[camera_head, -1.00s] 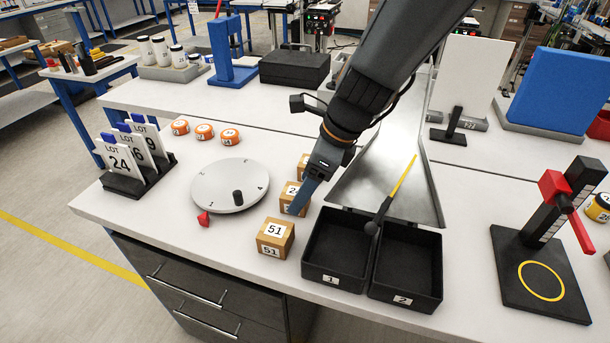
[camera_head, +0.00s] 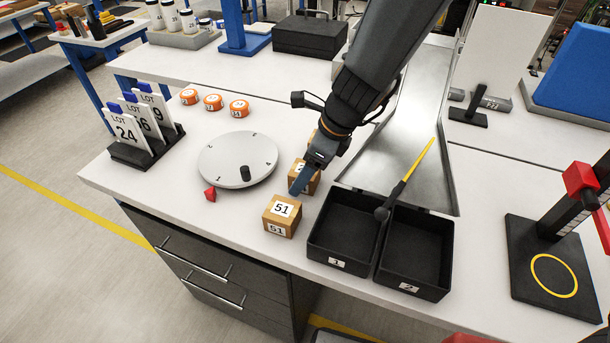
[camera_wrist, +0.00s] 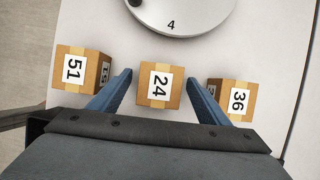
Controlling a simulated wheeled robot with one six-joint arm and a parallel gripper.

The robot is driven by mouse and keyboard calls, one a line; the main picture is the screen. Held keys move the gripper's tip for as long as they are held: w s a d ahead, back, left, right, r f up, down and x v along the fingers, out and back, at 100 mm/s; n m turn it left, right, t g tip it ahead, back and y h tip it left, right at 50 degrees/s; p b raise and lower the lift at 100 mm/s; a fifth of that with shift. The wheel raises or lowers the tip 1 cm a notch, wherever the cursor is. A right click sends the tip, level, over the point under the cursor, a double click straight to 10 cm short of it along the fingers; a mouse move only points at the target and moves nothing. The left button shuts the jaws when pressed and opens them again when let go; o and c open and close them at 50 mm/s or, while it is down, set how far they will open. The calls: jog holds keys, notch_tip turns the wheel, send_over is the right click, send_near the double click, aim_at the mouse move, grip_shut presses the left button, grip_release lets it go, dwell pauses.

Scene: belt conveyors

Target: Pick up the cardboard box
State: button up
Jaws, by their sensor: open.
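Three small cardboard boxes stand in a row on the white table. The box labelled 51 (camera_head: 282,216) is nearest the front edge and also shows at the left of the wrist view (camera_wrist: 80,72). The box labelled 24 (camera_wrist: 160,86) is in the middle, between and just beyond the fingertips in the wrist view; in the head view (camera_head: 303,172) my gripper partly hides it. The box labelled 36 (camera_wrist: 234,98) is at the right of the wrist view. My gripper (camera_wrist: 160,85) is open, with its blue fingers on either side of box 24; contact cannot be told.
A round grey turntable (camera_head: 232,160) is left of the boxes. A metal chute (camera_head: 418,110) lies behind. Lot cards (camera_head: 140,125) stand far left.

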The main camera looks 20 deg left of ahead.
jog(key=shift+f, duration=0.15)
jog(key=c, duration=1.2)
